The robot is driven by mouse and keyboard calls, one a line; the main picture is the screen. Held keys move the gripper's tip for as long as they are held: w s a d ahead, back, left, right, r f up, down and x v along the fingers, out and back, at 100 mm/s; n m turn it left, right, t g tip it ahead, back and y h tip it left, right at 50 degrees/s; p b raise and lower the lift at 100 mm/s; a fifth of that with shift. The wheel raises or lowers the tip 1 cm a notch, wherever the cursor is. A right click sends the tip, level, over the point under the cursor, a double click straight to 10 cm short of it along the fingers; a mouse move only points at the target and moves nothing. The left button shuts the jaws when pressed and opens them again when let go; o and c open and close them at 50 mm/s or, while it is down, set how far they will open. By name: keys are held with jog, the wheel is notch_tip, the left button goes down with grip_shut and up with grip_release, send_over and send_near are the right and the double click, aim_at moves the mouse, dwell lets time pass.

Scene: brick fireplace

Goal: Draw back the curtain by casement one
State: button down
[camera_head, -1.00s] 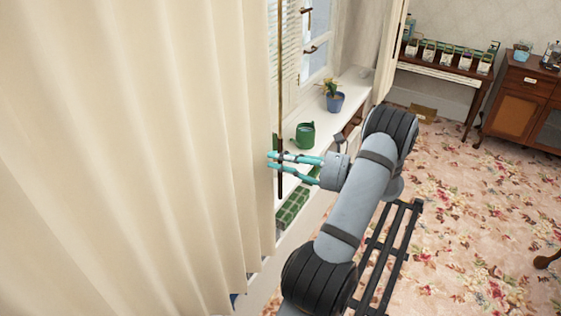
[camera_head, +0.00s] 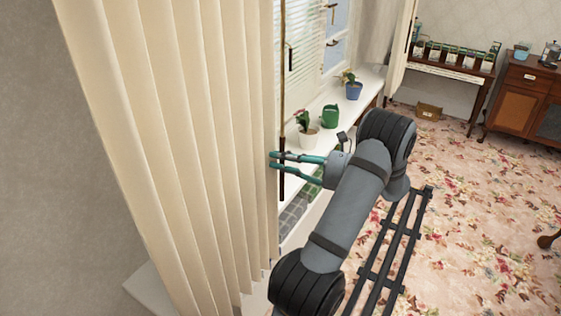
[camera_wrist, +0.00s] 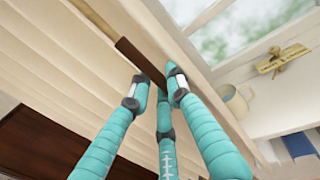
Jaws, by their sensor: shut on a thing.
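The cream curtain (camera_head: 185,130) hangs in pleats across the left of the head view, its right edge beside the open strip of window (camera_head: 305,55). A thin brass-coloured draw rod (camera_head: 282,85) with a dark brown handle hangs along that edge. My gripper (camera_head: 276,160), with teal fingers, is shut on the rod at its dark handle. In the wrist view the brown handle (camera_wrist: 140,60) lies between the fingertips, and curtain folds (camera_wrist: 50,90) fill the left. Where the rod joins the curtain top is out of view.
The white sill (camera_head: 350,108) holds a white pot with a plant (camera_head: 309,135), a green watering can (camera_head: 330,116) and a blue pot (camera_head: 353,89). Bare grey wall (camera_head: 50,170) lies left of the curtain. Flowered carpet (camera_head: 470,220) lies clear at right, before a cabinet (camera_head: 525,95).

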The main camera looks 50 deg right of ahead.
jog(key=shift+a, duration=0.2)
jog(key=c, duration=1.6)
grip_release()
jog(key=shift+c, duration=0.2)
jog(key=shift+s+d, duration=0.1)
jog(key=v, duration=1.2)
